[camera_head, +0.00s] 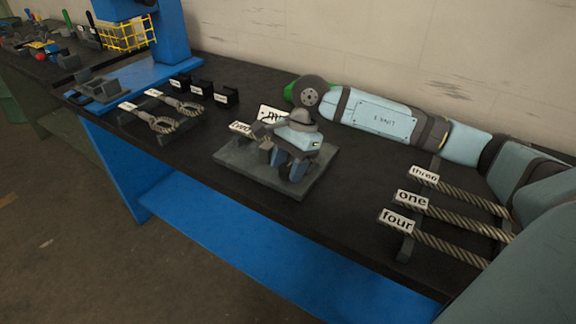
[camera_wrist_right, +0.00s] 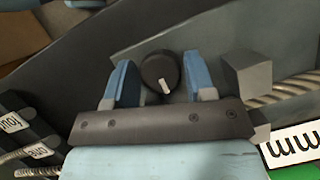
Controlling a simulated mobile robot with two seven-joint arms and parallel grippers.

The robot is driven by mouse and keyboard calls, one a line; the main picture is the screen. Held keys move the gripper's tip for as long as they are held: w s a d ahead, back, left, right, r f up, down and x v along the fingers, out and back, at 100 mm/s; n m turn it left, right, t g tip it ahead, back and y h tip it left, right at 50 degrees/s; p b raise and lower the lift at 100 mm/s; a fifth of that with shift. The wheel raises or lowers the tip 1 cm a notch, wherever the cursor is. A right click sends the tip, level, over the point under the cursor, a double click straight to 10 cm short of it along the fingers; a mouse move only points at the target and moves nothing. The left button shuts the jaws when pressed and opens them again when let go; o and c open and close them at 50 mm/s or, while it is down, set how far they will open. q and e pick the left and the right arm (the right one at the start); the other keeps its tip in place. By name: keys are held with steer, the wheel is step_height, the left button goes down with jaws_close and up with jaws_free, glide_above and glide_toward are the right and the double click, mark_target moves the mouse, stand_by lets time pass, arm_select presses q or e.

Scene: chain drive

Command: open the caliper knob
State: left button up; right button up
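The caliper knob (camera_wrist_right: 160,72) is a round dark knob with a white mark, seen in the right wrist view. My right gripper (camera_wrist_right: 162,80) is open, with one blue finger on each side of the knob. The fingers look close to it, and I cannot tell whether either touches. In the head view the right gripper (camera_head: 288,166) points down over a grey base plate (camera_head: 312,188) on the black bench, and the knob is hidden there. My left gripper is not in view.
Ropes with signs "three" (camera_head: 424,175), "one" (camera_head: 412,199) and "four" (camera_head: 397,220) lie on the right of the bench (camera_head: 375,178). Looped ropes (camera_head: 160,124) and small black blocks (camera_head: 202,87) lie left of the plate. A grey block (camera_wrist_right: 247,73) stands beside the right finger.

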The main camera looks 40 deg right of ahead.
steer(key=shift+o, duration=1.1)
steer(key=p+v, duration=0.1)
steer(key=v, duration=1.2)
steer(key=shift+d+r, duration=0.2)
steer(key=shift+r, duration=0.2)
